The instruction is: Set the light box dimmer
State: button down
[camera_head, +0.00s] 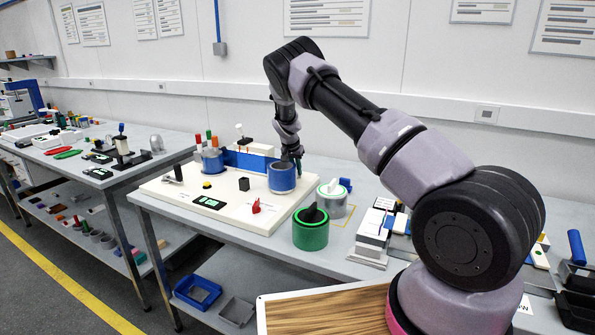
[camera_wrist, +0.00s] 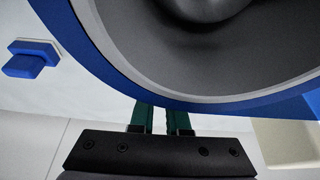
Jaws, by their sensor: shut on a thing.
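The pale board (camera_head: 170,198), perhaps the light box, lies on the table with small parts on it. A blue cup-shaped part (camera_head: 281,178) stands near its right side; a large blue rim (camera_wrist: 75,62) with a grey inside fills the top of the wrist view. My gripper (camera_head: 299,168) is down beside that part, at its right. In the wrist view its green fingers (camera_wrist: 161,119) are close together and their tips pass out of sight behind the blue rim. The thing between them is hidden. I cannot tell which part is the dimmer.
A blue knob on a white plate (camera_wrist: 28,58) shows in the wrist view. A green cup (camera_head: 310,232) and a grey cup (camera_head: 333,200) stand right of the board. A red part (camera_head: 256,206) and a green-lit display (camera_head: 209,202) sit on it. Another bench stands left.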

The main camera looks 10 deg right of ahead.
jog(key=m, duration=0.2)
jog(key=m+g+h, duration=0.1)
jog(key=m, duration=0.1)
jog(key=m+g, duration=0.1)
jog(key=m, duration=0.1)
jog(key=shift+w+a+f+h, duration=0.1)
jog(key=shift+w+a+h, duration=0.15)
jog(key=shift+w+h, duration=0.05)
jog(key=m, duration=0.2)
jog(key=m+g, duration=0.1)
jog(key=m, duration=0.1)
jog(key=m+g, duration=0.1)
jog(key=m, duration=0.1)
jog(key=shift+w+a+m, duration=0.1)
jog(key=shift+w+m, duration=0.15)
jog(key=shift+m, duration=0.05)
jog(key=c, duration=0.9)
grip_release()
